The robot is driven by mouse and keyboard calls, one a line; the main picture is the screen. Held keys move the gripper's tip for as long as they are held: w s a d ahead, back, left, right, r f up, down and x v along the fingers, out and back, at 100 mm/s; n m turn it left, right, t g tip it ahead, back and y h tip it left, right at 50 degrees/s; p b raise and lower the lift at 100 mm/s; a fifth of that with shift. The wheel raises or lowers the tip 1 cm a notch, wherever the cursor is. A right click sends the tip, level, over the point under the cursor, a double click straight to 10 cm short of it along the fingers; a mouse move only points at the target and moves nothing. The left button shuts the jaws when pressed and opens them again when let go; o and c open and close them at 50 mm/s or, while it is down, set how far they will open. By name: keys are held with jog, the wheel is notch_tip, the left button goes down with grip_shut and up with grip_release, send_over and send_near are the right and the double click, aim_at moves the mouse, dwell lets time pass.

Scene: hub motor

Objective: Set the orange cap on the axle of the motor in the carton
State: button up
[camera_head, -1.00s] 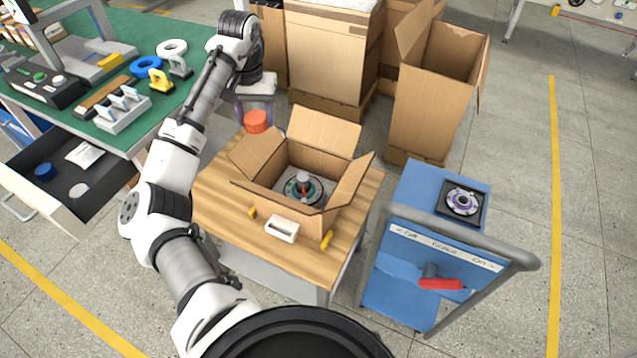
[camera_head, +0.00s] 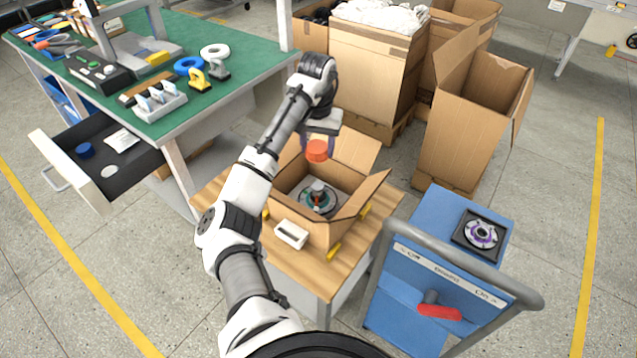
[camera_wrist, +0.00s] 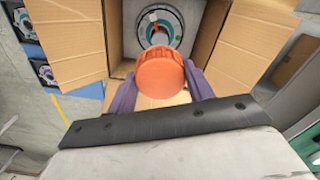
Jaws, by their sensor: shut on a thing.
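The orange cap (camera_head: 317,151) is round with a ribbed rim. My gripper (camera_head: 319,146) is shut on it and holds it in the air over the back part of the open carton (camera_head: 290,222). In the wrist view the cap (camera_wrist: 160,74) sits between the purple fingers of my gripper (camera_wrist: 160,88). The motor (camera_head: 318,197) lies inside the carton, with its grey axle (camera_head: 318,186) pointing up. The wrist view shows the motor (camera_wrist: 176,22) beyond the cap, which hides part of it. The cap is apart from the axle.
The carton stands on a wooden-topped table (camera_head: 375,215) with its flaps spread open. A white tray (camera_head: 291,234) lies in front of it. A blue cart (camera_head: 430,205) carrying another motor (camera_head: 482,234) is at the right. A green workbench (camera_head: 130,55) and open drawer (camera_head: 105,180) are at the left.

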aim_at(318, 185)
notch_tip(318, 185, down, 13)
jog(key=shift+r+p, duration=0.1)
jog(key=shift+p, duration=0.25)
jog(key=shift+f, duration=0.2)
jog(key=o, duration=0.9)
jog(key=shift+o, duration=0.2)
jog(key=shift+r, duration=0.1)
notch_tip(318, 185, up, 12)
jog(key=shift+f+b, duration=0.1)
jog(key=shift+b, duration=0.25)
jog(key=shift+r, duration=0.2)
